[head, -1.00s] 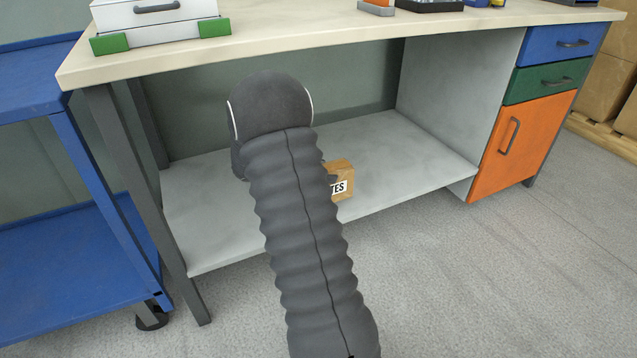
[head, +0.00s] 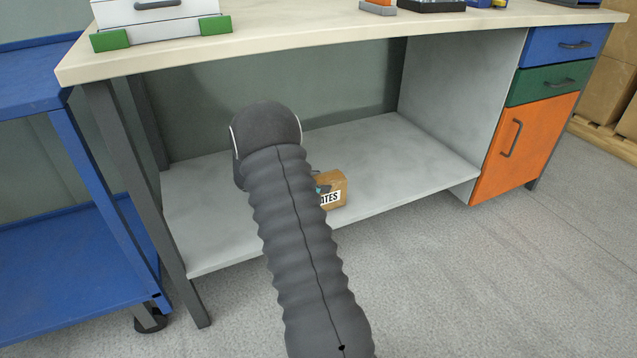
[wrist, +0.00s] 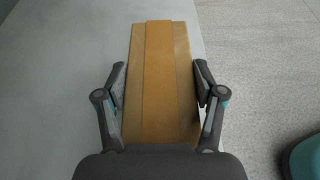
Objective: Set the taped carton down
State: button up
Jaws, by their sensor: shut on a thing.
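The taped carton (head: 334,188) is a small brown box with a white label ending in "TES". In the head view it is at the lower shelf of the workbench, partly hidden behind my arm. In the wrist view the carton (wrist: 160,70) shows from above with a tape strip along its top. My gripper (wrist: 160,82) is shut on it, one finger on each long side. In the head view my gripper is mostly hidden behind my arm. The grey shelf (head: 410,160) lies under or close behind the carton; I cannot tell whether they touch.
The bench top (head: 330,42) overhangs the shelf. A dark bench leg (head: 145,200) and a blue cart (head: 60,250) stand at the left. An orange cabinet door (head: 520,148) closes off the right. The shelf right of the carton is clear.

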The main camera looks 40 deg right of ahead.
jog(key=shift+f, duration=0.1)
jog(key=o, duration=1.6)
jog(key=shift+c, duration=0.2)
